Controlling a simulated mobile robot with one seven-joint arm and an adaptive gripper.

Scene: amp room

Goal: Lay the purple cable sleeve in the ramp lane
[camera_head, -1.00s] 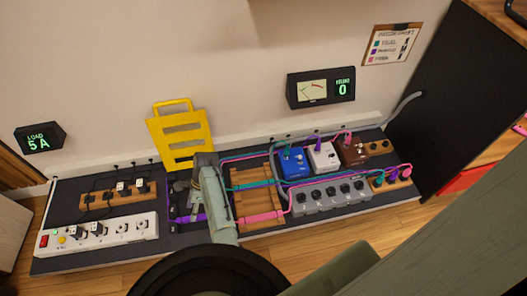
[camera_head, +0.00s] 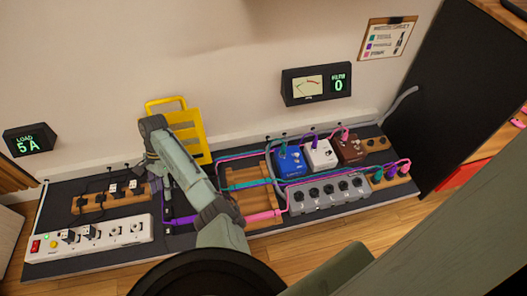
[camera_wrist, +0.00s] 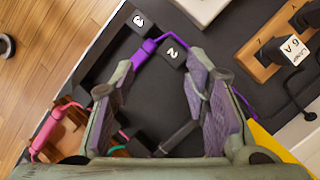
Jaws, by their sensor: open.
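The purple cable sleeve (camera_head: 180,220) lies on the dark board left of the wooden ramp (camera_head: 235,212). In the wrist view the sleeve (camera_wrist: 145,52) shows between and just beyond the fingertips, beside black blocks marked 2 and 3. Its thin purple cable also runs past the right finger. My gripper (camera_wrist: 160,62) is open, with nothing held; contact with the sleeve is not visible. In the head view my arm hides the gripper. The ramp carries a teal sleeve (camera_head: 247,186) and a pink sleeve (camera_head: 262,217).
A yellow slotted panel (camera_head: 190,130) stands behind my arm. A white power strip (camera_head: 95,235) is at the left, with a wooden plug rack (camera_head: 110,199) behind it. Blue, white and brown pedals and a grey pedal box (camera_head: 328,195) stand right of the ramp.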

